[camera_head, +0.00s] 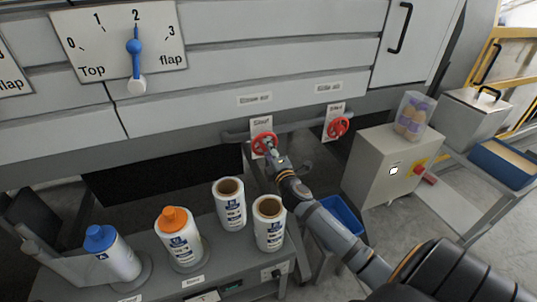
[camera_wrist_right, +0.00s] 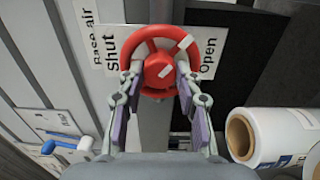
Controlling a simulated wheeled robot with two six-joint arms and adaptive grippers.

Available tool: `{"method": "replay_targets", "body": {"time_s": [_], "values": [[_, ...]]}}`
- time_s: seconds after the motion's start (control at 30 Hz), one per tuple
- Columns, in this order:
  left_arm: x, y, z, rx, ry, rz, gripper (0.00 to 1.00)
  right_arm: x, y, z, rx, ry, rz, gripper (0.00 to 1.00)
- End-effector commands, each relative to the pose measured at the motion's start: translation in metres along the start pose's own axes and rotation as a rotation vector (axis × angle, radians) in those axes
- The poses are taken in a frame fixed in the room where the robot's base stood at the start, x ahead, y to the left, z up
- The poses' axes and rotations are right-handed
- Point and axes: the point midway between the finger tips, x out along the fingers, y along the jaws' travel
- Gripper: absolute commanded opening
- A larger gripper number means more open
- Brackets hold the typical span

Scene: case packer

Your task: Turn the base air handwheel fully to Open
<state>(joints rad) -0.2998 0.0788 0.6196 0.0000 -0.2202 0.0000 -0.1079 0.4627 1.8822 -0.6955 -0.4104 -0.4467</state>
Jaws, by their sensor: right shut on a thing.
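The base air handwheel (camera_wrist_right: 133,45) is red and round, with a "Base air" plate (camera_wrist_right: 113,62) behind it reading "Shut" on the left and "Open" on the right. A white mark on its rim points to the upper right in the wrist view. In the head view this handwheel (camera_head: 262,137) is the left of two red wheels. My right gripper (camera_wrist_right: 158,84) is shut on it, one finger on each side of the hub; in the head view the gripper (camera_head: 272,155) partly covers the wheel. My left gripper is not in view.
A second red handwheel (camera_head: 339,127) sits to the right under a "Side air" label. Below stand two white rolls (camera_head: 231,212) (camera_head: 270,232), an orange-capped bottle (camera_head: 180,246) and a blue-capped bottle (camera_head: 115,262). A grey cabinet (camera_head: 374,172) and blue bin (camera_head: 342,217) are at right.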

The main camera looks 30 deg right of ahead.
Motion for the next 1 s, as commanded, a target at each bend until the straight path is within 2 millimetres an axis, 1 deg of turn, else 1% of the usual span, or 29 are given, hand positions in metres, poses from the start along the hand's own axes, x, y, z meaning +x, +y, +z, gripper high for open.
{"method": "replay_targets", "body": {"time_s": [0.03, 0.1, 0.6, 0.8, 1.0], "values": [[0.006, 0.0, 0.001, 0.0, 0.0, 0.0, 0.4, 0.0, -0.003, 0.0, 0.04, 0.0, 0.001, 0.03], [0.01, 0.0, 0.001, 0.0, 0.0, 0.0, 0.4, 0.0, -0.003, 0.0, 0.107, 0.0, 0.001, 0.03], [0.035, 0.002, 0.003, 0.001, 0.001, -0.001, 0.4, 0.0, -0.002, 0.0, 0.572, 0.001, 0.001, 0.03], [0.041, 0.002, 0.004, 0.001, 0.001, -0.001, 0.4, 0.0, -0.002, 0.0, 0.724, 0.0, 0.001, 0.03], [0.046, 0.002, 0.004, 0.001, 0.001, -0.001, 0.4, 0.0, -0.001, 0.0, 0.833, 0.0, 0.001, 0.03]]}}
